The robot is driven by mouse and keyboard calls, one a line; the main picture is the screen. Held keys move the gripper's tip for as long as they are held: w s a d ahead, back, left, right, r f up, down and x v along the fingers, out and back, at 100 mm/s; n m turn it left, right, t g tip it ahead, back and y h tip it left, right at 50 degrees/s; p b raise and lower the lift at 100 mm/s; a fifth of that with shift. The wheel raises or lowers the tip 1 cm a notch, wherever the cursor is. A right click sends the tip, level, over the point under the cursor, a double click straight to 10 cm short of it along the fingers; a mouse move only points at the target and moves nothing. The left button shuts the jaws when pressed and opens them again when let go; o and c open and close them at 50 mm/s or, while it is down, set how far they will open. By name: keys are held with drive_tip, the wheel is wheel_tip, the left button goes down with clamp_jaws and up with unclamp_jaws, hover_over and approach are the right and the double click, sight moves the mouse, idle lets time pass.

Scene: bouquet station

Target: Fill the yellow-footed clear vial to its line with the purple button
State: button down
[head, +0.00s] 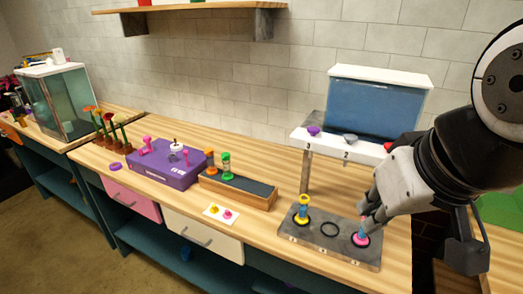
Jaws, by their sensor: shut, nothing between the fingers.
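The yellow-footed vial (302,210) stands upright at the left spot of the grey plate (325,248), below the purple button (313,130). Its middle looks bluish; its line and fill level are too small to tell. The purple button is at the left end of the dispenser's white ledge (330,143), by the first number. My gripper (366,220) is shut and empty, low at the plate's right spot. It is just above or touching a pink-footed vial (361,239), partly hidden by the fingers; I cannot tell which. It is well right of the yellow-footed vial and purple button.
A grey button (350,138) and a partly hidden red button (388,147) are on the same ledge under the blue tank (375,105). The plate's middle ring (330,229) is empty. A wooden rack (238,189) and purple box (165,168) stand left, with a small card (220,214) in front.

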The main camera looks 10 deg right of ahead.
wheel_tip(320, 180, up, 10)
drive_tip(key=f+n+t+y+b, duration=0.1)
drive_tip(key=n+t+b, duration=0.3)
drive_tip(key=n, duration=0.7)
hover_over(311, 129)
drive_tip(key=shift+r, duration=0.25)
drive_tip(key=shift+f, duration=0.15)
wheel_tip(311, 129, down, 7)
drive_tip(key=b, duration=0.3)
drive_tip(key=shift+f+b, duration=0.8)
drive_tip(key=shift+s+f, duration=0.1)
drive_tip(key=shift+f+b, duration=0.3)
drive_tip(key=shift+b, duration=0.15)
